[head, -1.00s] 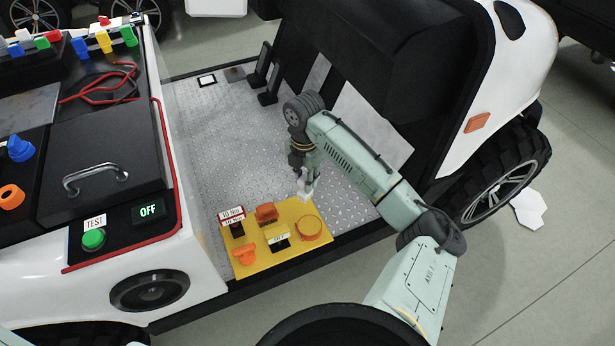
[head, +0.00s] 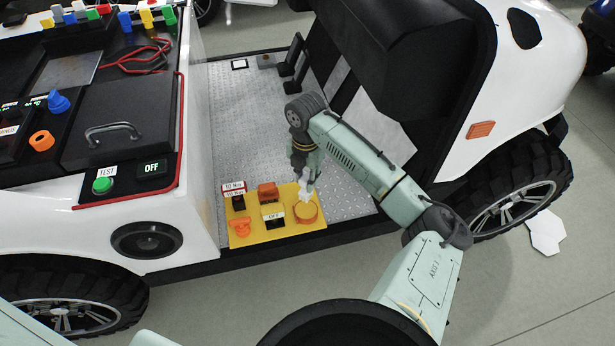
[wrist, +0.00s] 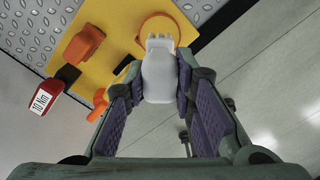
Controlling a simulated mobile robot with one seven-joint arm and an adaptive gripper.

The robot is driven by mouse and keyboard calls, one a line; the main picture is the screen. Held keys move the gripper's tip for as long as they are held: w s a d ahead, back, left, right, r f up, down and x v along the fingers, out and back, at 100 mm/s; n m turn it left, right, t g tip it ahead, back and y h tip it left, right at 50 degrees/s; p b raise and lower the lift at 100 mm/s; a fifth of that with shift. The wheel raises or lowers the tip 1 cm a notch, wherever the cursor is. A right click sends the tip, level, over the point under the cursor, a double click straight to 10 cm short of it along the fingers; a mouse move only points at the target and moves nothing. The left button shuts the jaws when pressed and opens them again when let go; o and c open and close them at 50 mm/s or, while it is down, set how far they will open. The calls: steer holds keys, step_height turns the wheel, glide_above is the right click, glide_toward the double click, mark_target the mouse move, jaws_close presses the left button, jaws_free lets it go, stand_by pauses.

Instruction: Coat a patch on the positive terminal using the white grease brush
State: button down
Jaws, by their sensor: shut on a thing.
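My gripper (head: 304,152) is shut on the white grease brush (head: 306,194), which points down from the fingers. In the wrist view the white brush (wrist: 158,78) sits between the purple-padded fingers, its toothed tip toward the top of the picture. The tip overlaps an orange round disc (wrist: 160,27) in that view; I cannot tell whether it touches. In the head view the disc (head: 306,213) lies just below the brush. I cannot make out which part is the positive terminal.
A yellow panel (head: 288,229) on the vehicle's floor carries an orange knob (head: 268,191), an orange lever (head: 240,229), a red-framed display and a box marked OFF. A black console (head: 120,150) with a green TEST button stands left.

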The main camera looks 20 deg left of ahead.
mark_target(306, 193)
steer(key=shift+f+b, duration=2.35)
steer(key=shift+f, duration=0.65)
steer(key=shift+s+f, duration=0.1)
steer(key=shift+f, duration=0.45)
steer(key=shift+r+p, duration=2.5)
steer(key=shift+r, duration=1.05)
